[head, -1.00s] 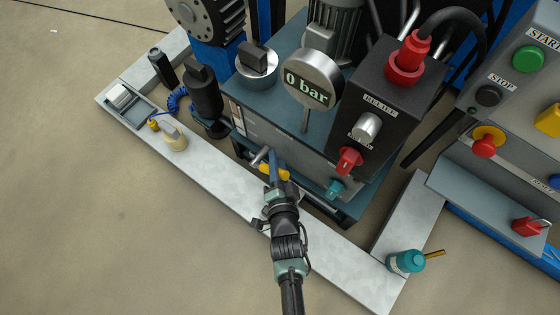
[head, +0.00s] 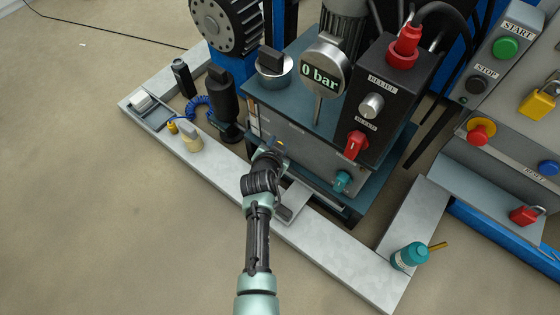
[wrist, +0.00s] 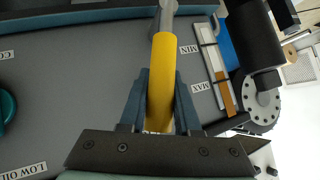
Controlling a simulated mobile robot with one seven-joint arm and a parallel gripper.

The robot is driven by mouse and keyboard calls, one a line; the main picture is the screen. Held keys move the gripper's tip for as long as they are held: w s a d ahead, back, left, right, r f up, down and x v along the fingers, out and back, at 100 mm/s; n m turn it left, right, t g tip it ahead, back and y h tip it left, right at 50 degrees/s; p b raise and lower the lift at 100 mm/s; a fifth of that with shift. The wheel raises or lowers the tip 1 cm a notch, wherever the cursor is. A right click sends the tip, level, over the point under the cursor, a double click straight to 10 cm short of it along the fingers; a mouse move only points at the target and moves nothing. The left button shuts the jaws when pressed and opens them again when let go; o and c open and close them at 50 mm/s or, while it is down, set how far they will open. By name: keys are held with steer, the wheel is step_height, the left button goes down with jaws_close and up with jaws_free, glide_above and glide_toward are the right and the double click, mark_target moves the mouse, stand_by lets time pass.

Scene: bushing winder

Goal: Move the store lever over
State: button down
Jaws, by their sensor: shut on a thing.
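A lever with a yellow sleeve (wrist: 162,62) and a grey metal stem sits on the front face of the grey power unit. No name for this lever is readable. My gripper (wrist: 161,88) is shut on the yellow sleeve, with one blue finger on each side. In the head view only a small yellow bit (head: 281,143) shows beside my wrist. My wrist hides most of the lever and the fingertips there.
A red lever (head: 354,146) and a teal valve knob (head: 342,181) are on the unit to the right. A level gauge (wrist: 213,68) is close by the lever.

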steer(key=shift+w+a+r+n+g+h+b, duration=0.1)
steer(key=shift+w+a+n+g+h+b, duration=0.4)
steer(key=shift+a+h+b, duration=0.2)
steer(key=shift+w+a+r+n+g+h+b, duration=0.1)
steer(key=shift+w+a+n+g+h+b, duration=0.3)
steer(key=shift+a+g+h+b, duration=0.25)
steer(key=c, duration=0.6)
jaws_free()
steer(key=shift+s+a+r+p, duration=0.1)
steer(key=shift+s+r+p, duration=0.15)
steer(key=shift+r+p, duration=0.1)
steer(key=shift+p+v, duration=4.1)
steer(key=shift+v, duration=1.9)
steer(key=shift+s, duration=0.1)
